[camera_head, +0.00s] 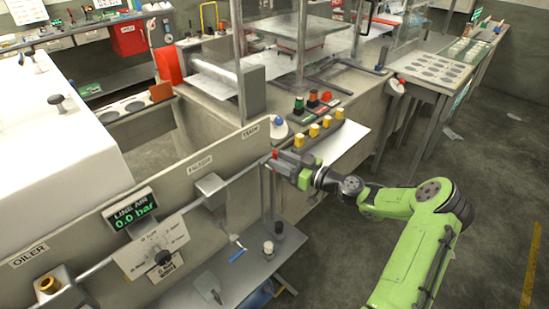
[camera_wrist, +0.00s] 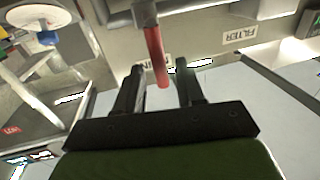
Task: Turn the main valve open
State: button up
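The main valve appears to be the red lever handle (camera_wrist: 156,55) in the wrist view, hanging from a grey body on the pipe. Its lower end reaches between the two dark fingers of my gripper (camera_wrist: 158,72), with a gap visible on each side. My gripper is open. In the head view my gripper (camera_head: 280,163) is at the right end of the pipe along the panel. A small red bit of the handle (camera_head: 275,154) shows there; the rest of the valve is mostly hidden by my gripper. The line air display (camera_head: 134,212) reads 0.0 bar.
The concrete panel (camera_head: 110,205) carries the pipe, a filter box (camera_head: 209,185), a regulator plate (camera_head: 152,248) and an oiler (camera_head: 50,284). A low metal shelf (camera_head: 245,270) is below. A row of yellow-topped knobs (camera_head: 314,130) stands just beyond my gripper. Open floor lies to the right.

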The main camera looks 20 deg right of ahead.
jog(key=x, duration=0.2)
jog(key=shift+w+a, duration=0.2)
jog(key=shift+w, duration=0.15)
grip_shut()
